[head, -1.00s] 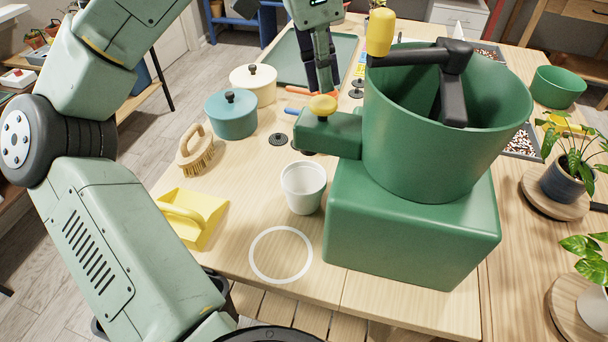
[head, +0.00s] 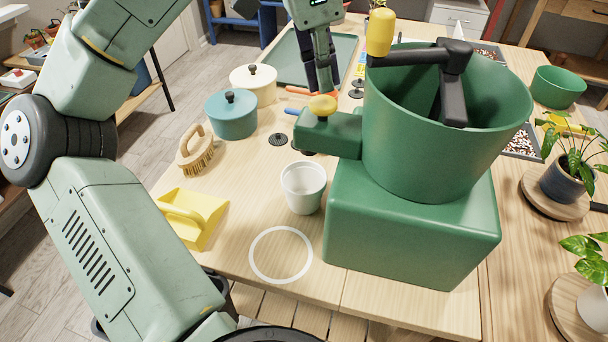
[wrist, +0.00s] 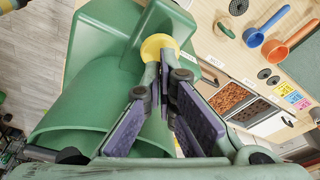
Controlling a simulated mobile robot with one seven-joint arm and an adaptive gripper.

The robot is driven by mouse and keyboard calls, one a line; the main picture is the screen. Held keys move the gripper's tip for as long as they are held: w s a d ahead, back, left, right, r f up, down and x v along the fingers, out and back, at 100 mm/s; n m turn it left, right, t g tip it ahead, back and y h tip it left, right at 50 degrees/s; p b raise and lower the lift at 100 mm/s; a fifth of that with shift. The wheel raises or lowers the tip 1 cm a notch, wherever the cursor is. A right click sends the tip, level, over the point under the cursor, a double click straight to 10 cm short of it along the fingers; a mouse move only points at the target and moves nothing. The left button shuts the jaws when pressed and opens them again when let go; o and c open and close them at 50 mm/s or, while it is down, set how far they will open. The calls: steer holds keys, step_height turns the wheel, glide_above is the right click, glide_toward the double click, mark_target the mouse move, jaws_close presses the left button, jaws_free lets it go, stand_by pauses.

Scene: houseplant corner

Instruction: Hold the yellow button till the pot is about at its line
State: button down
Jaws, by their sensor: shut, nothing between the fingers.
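The yellow button (head: 322,105) sits on the side arm of the green dispenser (head: 415,225), and it also shows in the wrist view (wrist: 158,44). My gripper (head: 322,88) is shut and empty, with its fingertips right at the button. In the wrist view the fingertips (wrist: 165,62) overlap the button's lower edge; I cannot tell whether they touch it. The white pot (head: 303,190) stands upright on the table beside the dispenser, below and in front of the side arm. No fill is clearly visible in the pot, and I cannot make out its line.
A white ring (head: 281,278) is marked on the table in front of the pot. A yellow dustpan (head: 205,215), a brush (head: 196,155) and a teal lidded pot (head: 231,118) stand to the left. A crank with a yellow knob (head: 380,32) tops the dispenser's hopper (head: 430,150).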

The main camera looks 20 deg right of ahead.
mark_target(323, 102)
steer(key=shift+f, duration=0.1)
steer(key=shift+f+b, duration=0.75)
steer(key=shift+f, duration=0.75)
steer(key=shift+r, duration=0.1)
stand_by(3.9)
step_height(323, 102, up, 3)
steer(key=p, duration=0.3)
steer(key=shift+r+p, duration=0.15)
steer(key=shift+p, duration=0.15)
steer(key=shift+r+b, duration=0.45)
steer(key=shift+r, duration=0.4)
steer(key=shift+s+f, duration=0.1)
